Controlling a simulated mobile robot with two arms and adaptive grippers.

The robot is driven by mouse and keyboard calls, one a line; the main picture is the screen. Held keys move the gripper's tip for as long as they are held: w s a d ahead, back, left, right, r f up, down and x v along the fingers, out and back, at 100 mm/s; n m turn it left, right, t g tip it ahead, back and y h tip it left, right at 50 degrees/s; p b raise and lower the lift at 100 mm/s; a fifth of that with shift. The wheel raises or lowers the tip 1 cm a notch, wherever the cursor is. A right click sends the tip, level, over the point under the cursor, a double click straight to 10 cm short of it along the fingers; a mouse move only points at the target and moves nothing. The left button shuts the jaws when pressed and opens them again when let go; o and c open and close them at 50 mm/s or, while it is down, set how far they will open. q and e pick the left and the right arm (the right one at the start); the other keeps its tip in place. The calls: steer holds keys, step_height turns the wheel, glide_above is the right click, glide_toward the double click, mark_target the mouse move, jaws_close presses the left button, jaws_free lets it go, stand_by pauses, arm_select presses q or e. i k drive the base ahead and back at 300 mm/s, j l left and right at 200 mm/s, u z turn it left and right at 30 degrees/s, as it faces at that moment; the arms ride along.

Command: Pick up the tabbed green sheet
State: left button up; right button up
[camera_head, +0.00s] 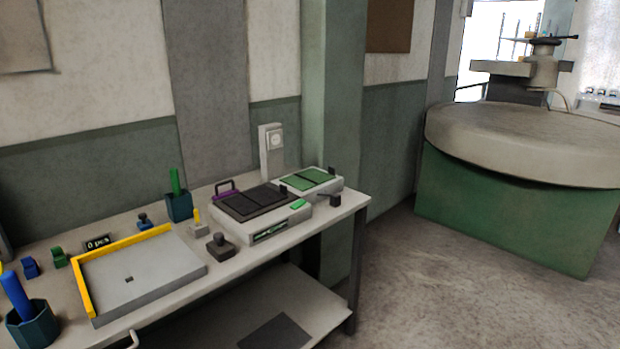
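No sheet with a clear tab can be made out at this size. Green flat panels (311,179) lie on top of a pale box at the table's right end, with small dark pieces at their edges. A small bright green piece (298,204) sits on the front right corner of the grey box with the dark top. An upright green piece (175,181) stands in a dark blue holder (179,207) at the back of the table. Neither of my grippers is in view.
A grey plate with a yellow L-shaped edge (150,275) takes up the table's (352,203) left part. A blue cylinder (15,296) stands in a holder at front left. A dark-knobbed block (220,246) sits mid-table. The floor (440,290) to the right is clear.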

mark_target(304, 180)
steer(key=i+l+u, duration=0.1)
steer(key=i+l, duration=0.25)
steer(key=i+l+u, duration=0.1)
steer(key=i+l, duration=0.25)
steer(key=i+l+u, duration=0.1)
steer(key=i+l, duration=0.2)
steer(key=l, duration=0.25)
steer(key=i+l+u, duration=0.1)
steer(key=i+l, duration=0.25)
steer(key=l, duration=0.1)
